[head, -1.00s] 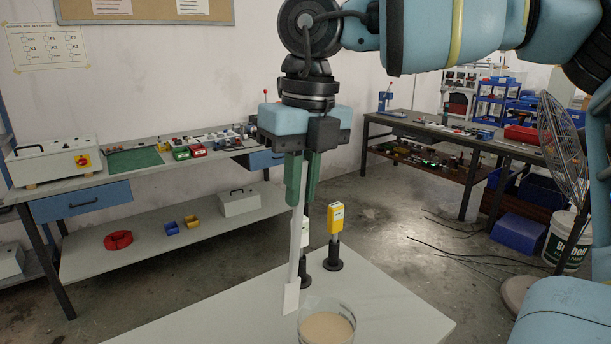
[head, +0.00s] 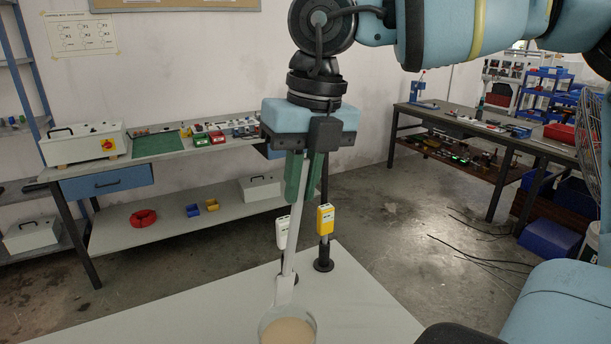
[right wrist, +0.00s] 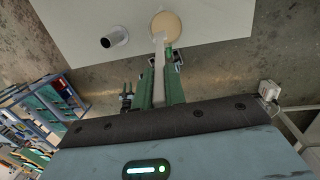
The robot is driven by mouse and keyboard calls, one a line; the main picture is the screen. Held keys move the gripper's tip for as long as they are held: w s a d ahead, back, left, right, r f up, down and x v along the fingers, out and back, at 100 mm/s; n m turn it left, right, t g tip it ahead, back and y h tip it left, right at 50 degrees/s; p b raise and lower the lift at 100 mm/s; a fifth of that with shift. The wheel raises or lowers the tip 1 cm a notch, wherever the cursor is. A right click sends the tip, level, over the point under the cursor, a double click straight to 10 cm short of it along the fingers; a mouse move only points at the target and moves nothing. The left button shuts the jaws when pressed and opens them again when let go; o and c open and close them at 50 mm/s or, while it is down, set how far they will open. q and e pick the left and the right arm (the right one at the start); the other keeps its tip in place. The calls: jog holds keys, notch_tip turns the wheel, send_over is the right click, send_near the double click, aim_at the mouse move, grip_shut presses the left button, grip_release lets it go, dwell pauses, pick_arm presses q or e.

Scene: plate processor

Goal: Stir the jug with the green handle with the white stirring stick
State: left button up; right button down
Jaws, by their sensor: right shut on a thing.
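My right gripper (head: 303,200) is shut on the white stirring stick (head: 291,245), which hangs almost upright with a slight tilt. The stick's flat paddle end (head: 284,290) is at the far rim of a clear jug (head: 287,330) holding beige liquid. I cannot tell whether the paddle is inside the rim or just behind it. In the right wrist view the stick (right wrist: 159,65) runs from the green fingers to the edge of the jug (right wrist: 167,24). The jug's bottom is cut off in the head view, and no green handle shows. My left gripper is not in view.
The jug stands on a pale table (head: 365,305). Just behind the stick are a yellow device on a black stand (head: 325,220) and a white device (head: 282,232). A dark-mouthed cylinder (right wrist: 115,38) stands near the jug. Workbenches are farther back.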

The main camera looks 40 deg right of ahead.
jog(key=shift+s+d, duration=0.15)
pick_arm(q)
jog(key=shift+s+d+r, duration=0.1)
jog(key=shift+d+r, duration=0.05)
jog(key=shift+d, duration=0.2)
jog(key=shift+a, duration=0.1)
